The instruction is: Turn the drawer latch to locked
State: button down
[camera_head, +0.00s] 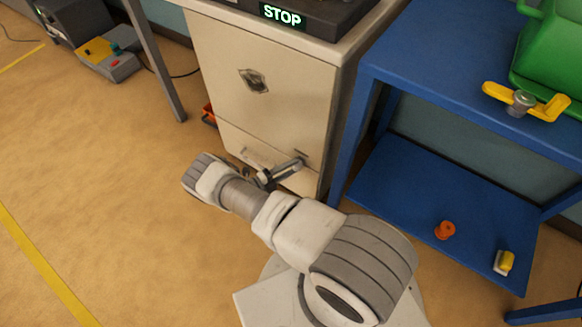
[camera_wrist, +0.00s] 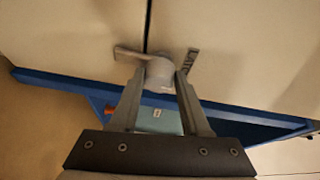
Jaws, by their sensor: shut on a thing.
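The drawer latch (camera_wrist: 160,72) is a grey round knob with a flat lever, on the cream cabinet front in the wrist view. Its lever points to the left in that view and crosses the dark seam between two panels. My gripper (camera_wrist: 161,82) is shut on the knob, one finger on each side. A small dark label (camera_wrist: 190,60) sits to the right of the knob; I cannot read it. In the head view the cream cabinet (camera_head: 290,90) stands at the centre, and my gripper (camera_head: 285,171) reaches its lower front. The latch itself cannot be made out there.
A blue table (camera_head: 430,75) with a lower shelf stands close to the cabinet's right. A green container (camera_head: 550,45) and a yellow-handled part (camera_head: 520,102) are on top. An orange spool (camera_head: 445,230) lies on the shelf. The floor at left is open.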

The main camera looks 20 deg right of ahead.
jog(key=shift+f+n, duration=0.1)
jog(key=shift+n, duration=0.5)
jog(key=shift+c, duration=1.9)
grip_release()
jog(key=s+a, duration=0.2)
jog(key=a, duration=1.5)
jog(key=shift+s, duration=0.35)
jog(key=shift+a, duration=0.1)
